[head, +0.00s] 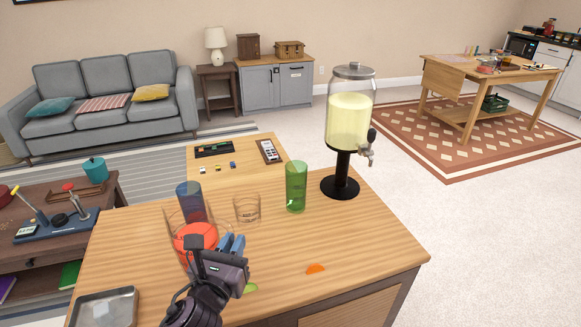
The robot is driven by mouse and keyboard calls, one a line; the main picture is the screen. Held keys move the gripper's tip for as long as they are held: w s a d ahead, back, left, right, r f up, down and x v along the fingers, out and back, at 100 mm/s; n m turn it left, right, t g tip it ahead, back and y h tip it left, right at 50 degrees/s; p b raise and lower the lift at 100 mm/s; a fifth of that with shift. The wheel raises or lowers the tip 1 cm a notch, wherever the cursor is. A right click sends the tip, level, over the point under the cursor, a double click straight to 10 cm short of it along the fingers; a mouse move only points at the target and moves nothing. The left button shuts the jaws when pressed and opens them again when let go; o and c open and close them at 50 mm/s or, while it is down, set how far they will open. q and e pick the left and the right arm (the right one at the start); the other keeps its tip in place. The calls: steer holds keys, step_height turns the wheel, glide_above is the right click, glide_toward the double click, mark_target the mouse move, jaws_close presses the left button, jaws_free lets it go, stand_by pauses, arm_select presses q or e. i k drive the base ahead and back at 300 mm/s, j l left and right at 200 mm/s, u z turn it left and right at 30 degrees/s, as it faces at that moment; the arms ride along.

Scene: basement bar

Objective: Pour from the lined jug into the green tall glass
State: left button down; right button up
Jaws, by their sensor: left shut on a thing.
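The jug (176,229) is clear and see-through, with red-orange drink (195,237) inside, on the left part of the wooden counter. My left gripper (231,245), with blue fingertips, is shut on it at its right side. The gripper hides part of the jug's lower side, and I cannot tell whether its base touches the counter. The green tall glass (296,187) stands upright to the right of the jug and farther back, apart from it. My right gripper is not in view.
A blue glass (189,191) stands behind the jug. A short clear glass (247,208) stands between jug and green glass. A drink dispenser (348,125) stands at back right. Orange (316,268) and lime (250,287) slices and a metal tray (83,316) lie nearer. The counter's right part is clear.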

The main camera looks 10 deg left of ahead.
mark_target(296, 171)
steer(key=i+l+u, duration=0.35)
steer(key=l+u, duration=0.15)
steer(key=l, duration=0.25)
steer(key=i+l+u, duration=0.15)
steer(key=l+u, duration=0.15)
steer(key=i+l+u, duration=0.1)
steer(key=l+u, duration=0.15)
steer(key=l, duration=0.3)
